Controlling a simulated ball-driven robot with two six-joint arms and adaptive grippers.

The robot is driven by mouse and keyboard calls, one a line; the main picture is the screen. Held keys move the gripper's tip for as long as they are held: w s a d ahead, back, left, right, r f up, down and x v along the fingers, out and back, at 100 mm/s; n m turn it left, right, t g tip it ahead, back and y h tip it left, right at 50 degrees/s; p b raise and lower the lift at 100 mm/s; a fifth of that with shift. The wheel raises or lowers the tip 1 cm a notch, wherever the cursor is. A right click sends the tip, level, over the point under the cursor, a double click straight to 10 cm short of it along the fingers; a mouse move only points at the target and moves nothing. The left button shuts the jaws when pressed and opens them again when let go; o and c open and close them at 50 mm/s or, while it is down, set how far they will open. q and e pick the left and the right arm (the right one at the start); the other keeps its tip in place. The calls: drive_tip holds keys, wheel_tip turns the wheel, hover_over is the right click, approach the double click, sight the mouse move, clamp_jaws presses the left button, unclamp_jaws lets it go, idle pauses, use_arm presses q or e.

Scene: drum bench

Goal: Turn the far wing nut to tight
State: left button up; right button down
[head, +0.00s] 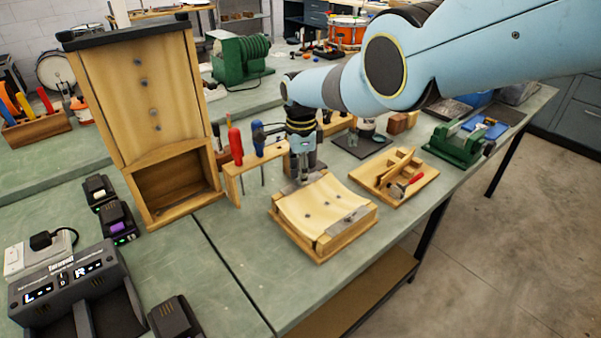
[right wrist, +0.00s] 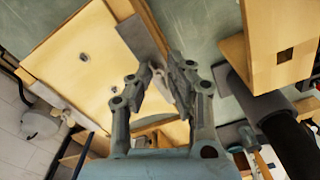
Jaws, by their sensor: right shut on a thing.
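The clamping form (head: 352,235) is a wooden block on the bench's front part, with a curved pale sheet (head: 325,207) over it and a grey metal bar (head: 348,220) across its near end. My right gripper (head: 302,180) points down at the far end of the form. In the right wrist view its fingers (right wrist: 162,84) are closed around a small light grey piece, the far wing nut (right wrist: 157,88), beside a grey metal strip (right wrist: 143,42). The fingers hide most of the nut, so its angle cannot be told. My left gripper is not in view.
A wooden rack (head: 232,177) with red and blue screwdrivers stands just left of the gripper. A wooden tray (head: 427,177) with small tools lies right of the form. A tall wooden case (head: 110,95) and a charger (head: 65,290) stand left.

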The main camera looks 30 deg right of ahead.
drive_tip(key=shift+s+f, duration=0.2)
drive_tip(key=shift+s, duration=0.05)
drive_tip(key=c, duration=1.3)
unclamp_jaws()
drive_tip(key=shift+d, duration=0.1)
drive_tip(key=shift+c, duration=0.2)
drive_tip(key=shift+r, duration=0.1)
drive_tip(key=shift+w+r, duration=0.1)
drive_tip(key=shift+w, duration=0.05)
drive_tip(key=shift+r, duration=0.4)
wheel_tip(320, 180, up, 11)
